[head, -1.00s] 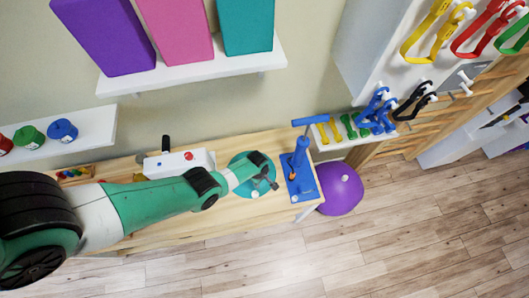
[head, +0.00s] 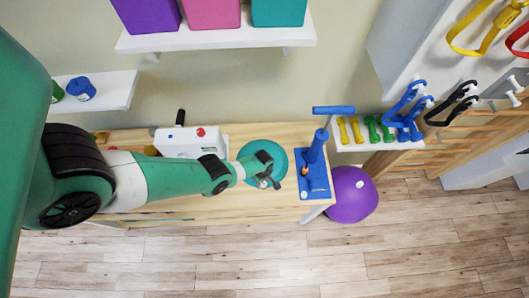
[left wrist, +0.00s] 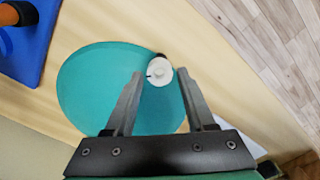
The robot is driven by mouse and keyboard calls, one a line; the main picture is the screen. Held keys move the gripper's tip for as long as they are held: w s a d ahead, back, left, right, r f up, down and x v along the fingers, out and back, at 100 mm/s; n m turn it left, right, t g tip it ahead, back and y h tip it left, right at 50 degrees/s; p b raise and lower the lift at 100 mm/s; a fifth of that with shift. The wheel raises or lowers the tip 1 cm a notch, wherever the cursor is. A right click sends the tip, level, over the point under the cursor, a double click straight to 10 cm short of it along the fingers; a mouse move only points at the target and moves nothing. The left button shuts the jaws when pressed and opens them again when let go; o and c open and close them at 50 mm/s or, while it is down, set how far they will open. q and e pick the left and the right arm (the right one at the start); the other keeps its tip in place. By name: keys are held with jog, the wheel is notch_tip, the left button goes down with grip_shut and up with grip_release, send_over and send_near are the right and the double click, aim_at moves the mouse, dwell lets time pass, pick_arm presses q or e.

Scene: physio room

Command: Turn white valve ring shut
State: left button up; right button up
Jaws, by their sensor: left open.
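The white valve ring (left wrist: 159,71) is a small round cap with a dark mark, at the edge of a teal disc (left wrist: 95,85) lying on the wooden table. In the head view the ring (head: 262,184) is small beside my gripper, and the teal disc (head: 262,151) shows around the gripper. My left gripper (head: 270,175) is open above the disc. In the left wrist view its two fingers (left wrist: 161,88) stand apart, with the ring showing between and just beyond their tips. I cannot tell whether they touch it. My right gripper is not in view.
A blue pump (head: 316,165) with a T-handle stands right of the disc. A white box (head: 185,143) stands behind my left arm. A purple ball (head: 350,195) is on the floor past the table's right end. A shelf (head: 215,40) with coloured blocks hangs above.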

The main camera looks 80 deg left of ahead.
pick_arm(q)
jog(key=shift+f, duration=0.7)
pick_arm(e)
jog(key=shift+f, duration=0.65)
pick_arm(q)
grip_shut()
